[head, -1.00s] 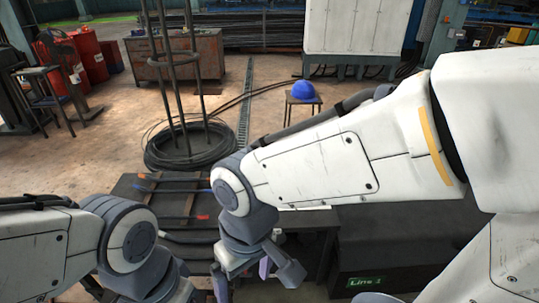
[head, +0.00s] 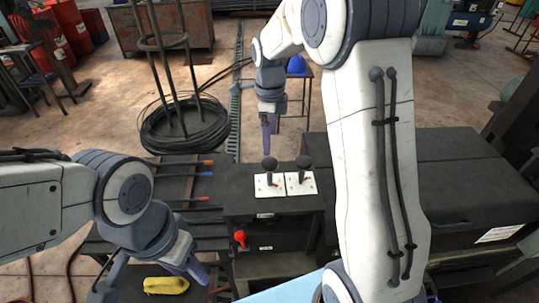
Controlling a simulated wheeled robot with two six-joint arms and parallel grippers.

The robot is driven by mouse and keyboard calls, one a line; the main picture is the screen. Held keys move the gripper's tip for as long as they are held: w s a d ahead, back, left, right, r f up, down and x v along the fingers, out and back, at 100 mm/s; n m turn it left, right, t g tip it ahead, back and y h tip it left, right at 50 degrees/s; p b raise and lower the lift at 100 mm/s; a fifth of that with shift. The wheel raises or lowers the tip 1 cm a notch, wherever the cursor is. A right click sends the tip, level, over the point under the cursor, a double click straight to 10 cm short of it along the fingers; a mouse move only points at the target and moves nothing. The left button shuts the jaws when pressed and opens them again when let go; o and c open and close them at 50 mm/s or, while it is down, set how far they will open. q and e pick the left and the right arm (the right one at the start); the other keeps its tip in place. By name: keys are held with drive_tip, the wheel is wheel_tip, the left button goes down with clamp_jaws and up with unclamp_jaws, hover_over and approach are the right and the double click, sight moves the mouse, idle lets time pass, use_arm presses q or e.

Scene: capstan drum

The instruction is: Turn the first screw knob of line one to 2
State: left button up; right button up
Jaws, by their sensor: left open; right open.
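Two black ball-topped knobs stand side by side on the dark cabinet: a left knob (head: 270,164) and a right knob (head: 303,162). Each has a white plate under it with a red pointer; the plate numbers are too small to read. No line label is legible, so I cannot tell which knob is the first of line one. My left gripper (head: 148,283) is open and empty at the lower left, away from the knobs.
A red knob (head: 240,237) is on the cabinet's front. Rods with orange and blue ends lie on a dark bench (head: 165,190) to the left. A yellow object (head: 166,285) lies near my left gripper. My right arm crosses the view right of the knobs.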

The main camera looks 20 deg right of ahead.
sight(270, 161)
wheel_tip(270, 161, down, 9)
drive_tip(key=shift+s+r+p, duration=0.1)
drive_tip(key=shift+r+p, duration=0.05)
drive_tip(key=shift+p, duration=0.8)
drive_tip(key=c, duration=1.4)
